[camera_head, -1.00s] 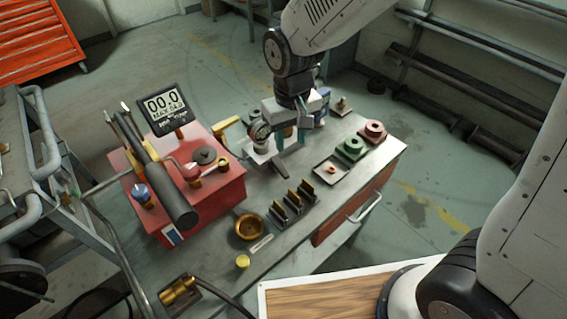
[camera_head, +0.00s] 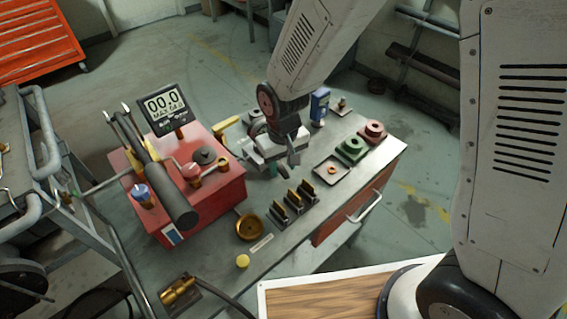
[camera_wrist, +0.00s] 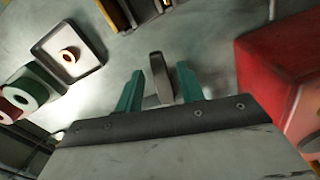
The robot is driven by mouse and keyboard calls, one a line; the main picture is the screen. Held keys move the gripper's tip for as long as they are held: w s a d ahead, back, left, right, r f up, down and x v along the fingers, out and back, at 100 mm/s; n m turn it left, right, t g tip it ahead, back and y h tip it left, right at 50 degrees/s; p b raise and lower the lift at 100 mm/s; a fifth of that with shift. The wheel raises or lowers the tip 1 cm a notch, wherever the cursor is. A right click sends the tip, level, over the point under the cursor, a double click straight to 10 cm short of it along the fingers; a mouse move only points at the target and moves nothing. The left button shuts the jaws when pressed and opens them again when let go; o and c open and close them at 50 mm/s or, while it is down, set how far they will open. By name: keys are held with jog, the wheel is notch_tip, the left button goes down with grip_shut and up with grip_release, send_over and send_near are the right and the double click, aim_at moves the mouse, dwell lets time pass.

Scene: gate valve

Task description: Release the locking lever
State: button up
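A grey lever (camera_wrist: 158,74), apparently the locking lever, stands between the teal fingers of my gripper (camera_wrist: 160,70) in the wrist view. Gaps show on both sides of it. My gripper is open and holds nothing. In the head view, my gripper (camera_head: 272,168) is low over the middle of the workbench, and its wrist hides most of the valve there. Only one teal fingertip shows, and the dark end of the lever (camera_head: 294,157) seems to show beside it.
A red box (camera_head: 205,195) with a black cylinder and a display (camera_head: 165,108) stands left of my gripper. A rack of brass-topped pieces (camera_head: 292,203) is in front. A metal tray (camera_head: 330,168), a green ring part (camera_head: 351,148) and a red one (camera_head: 373,131) lie right.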

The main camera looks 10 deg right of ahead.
grip_shut()
jog(key=shift+w+d+n, duration=0.15)
jog(key=shift+d+n, duration=0.05)
jog(key=shift+n, duration=0.5)
jog(key=shift+w+d+n, duration=0.1)
jog(key=shift+d+n, duration=0.1)
jog(key=shift+n, duration=0.5)
grip_release()
jog(key=shift+r, duration=0.15)
notch_tip(320, 180, up, 8)
jog(key=shift+f, duration=0.2)
